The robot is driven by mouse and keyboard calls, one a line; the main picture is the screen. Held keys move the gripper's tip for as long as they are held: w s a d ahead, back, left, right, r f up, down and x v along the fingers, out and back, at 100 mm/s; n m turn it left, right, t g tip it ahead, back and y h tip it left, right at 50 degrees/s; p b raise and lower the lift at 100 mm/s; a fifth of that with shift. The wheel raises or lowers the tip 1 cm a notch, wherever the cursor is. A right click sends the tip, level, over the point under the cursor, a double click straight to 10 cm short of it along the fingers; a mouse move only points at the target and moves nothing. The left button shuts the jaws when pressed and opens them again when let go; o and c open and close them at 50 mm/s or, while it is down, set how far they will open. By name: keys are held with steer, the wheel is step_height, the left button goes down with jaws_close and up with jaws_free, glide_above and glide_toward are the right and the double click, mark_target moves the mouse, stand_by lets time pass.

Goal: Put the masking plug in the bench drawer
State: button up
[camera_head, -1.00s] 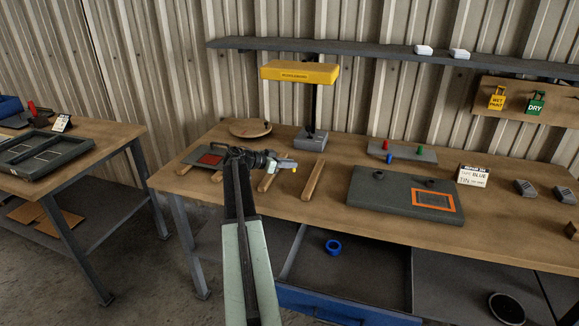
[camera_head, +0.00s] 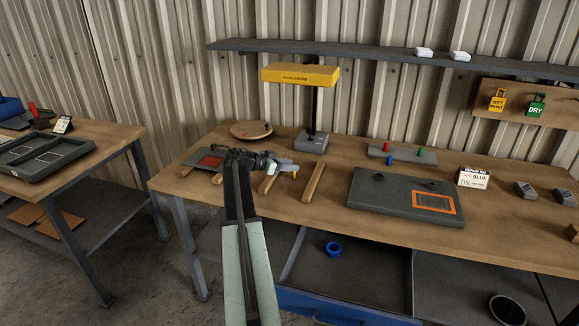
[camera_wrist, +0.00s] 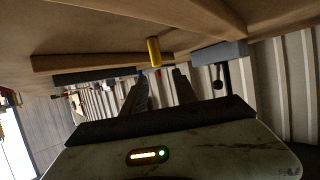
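A small yellow plug (camera_head: 293,174) is on the bench, just beyond my gripper (camera_head: 284,164). In the wrist view, which is upside down, the yellow plug (camera_wrist: 154,52) stands against the wooden bench top, past the fingertips and roughly in line with the gap between them. My gripper (camera_wrist: 160,80) is open, with its two dark fingers apart and nothing between them. Red, green and blue plugs (camera_head: 389,160) are at a grey block at the back. The bench drawer (camera_head: 345,303) is pulled open below the bench front, with a blue ring (camera_head: 333,248) inside.
Wooden strips (camera_head: 314,181) lie on the bench beside my gripper. A yellow-headed lamp (camera_head: 300,74) stands behind. A grey panel with an orange frame (camera_head: 433,201) lies right of centre, with a white sign (camera_head: 473,177) behind it. The drawer floor is mostly clear.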

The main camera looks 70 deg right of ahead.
steer(key=p+v, duration=0.3)
steer(key=v, duration=0.8)
steer(key=shift+w+a+r+p, duration=0.15)
steer(key=shift+w+a+p, duration=0.05)
steer(key=shift+a+p, duration=0.15)
steer(key=shift+d, duration=0.1)
steer(key=w+a+f+n+t+y, duration=0.15)
steer(key=w+a+f+n, duration=0.35)
steer(key=a, duration=0.6)
steer(key=w+a+f+n+t+y, duration=0.1)
steer(key=w+a+f+n+t, duration=0.15)
steer(key=w+a, duration=0.65)
steer(key=w+a+f+n+t+y, duration=0.25)
steer(key=w+a+n, duration=0.2)
steer(key=a, duration=0.85)
steer(key=a+f+n+y, duration=0.1)
steer(key=a+n, duration=0.3)
steer(key=a, duration=0.9)
steer(key=a+f+n+t+y, duration=0.1)
steer(key=a+n, duration=0.4)
steer(key=a, duration=0.7)
steer(key=s+a+f+n+y, duration=0.1)
steer(key=a+f+n+y, duration=0.1)
steer(key=a, duration=1.1)
steer(key=shift+a+f+n+t+y, duration=0.35)
steer(key=shift+n+y, duration=0.55)
steer(key=shift+n, duration=0.3)
steer(key=shift+o, duration=0.6)
steer(key=shift+s+a, duration=0.2)
steer(key=shift+w+d, duration=0.1)
